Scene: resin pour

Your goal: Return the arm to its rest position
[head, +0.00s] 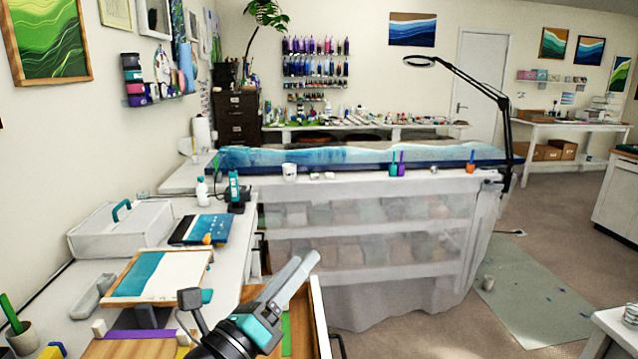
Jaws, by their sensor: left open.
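My left gripper (304,264) comes in at the bottom centre, with its pale grey fingers pointing up and to the right. It is open, and nothing shows between the fingers. It is over an open wooden drawer (320,318) at the front of the left bench, and my wrist hides part of the drawer. My right gripper is not in view.
A long blue resin piece (350,156) lies on the plastic-draped table behind.

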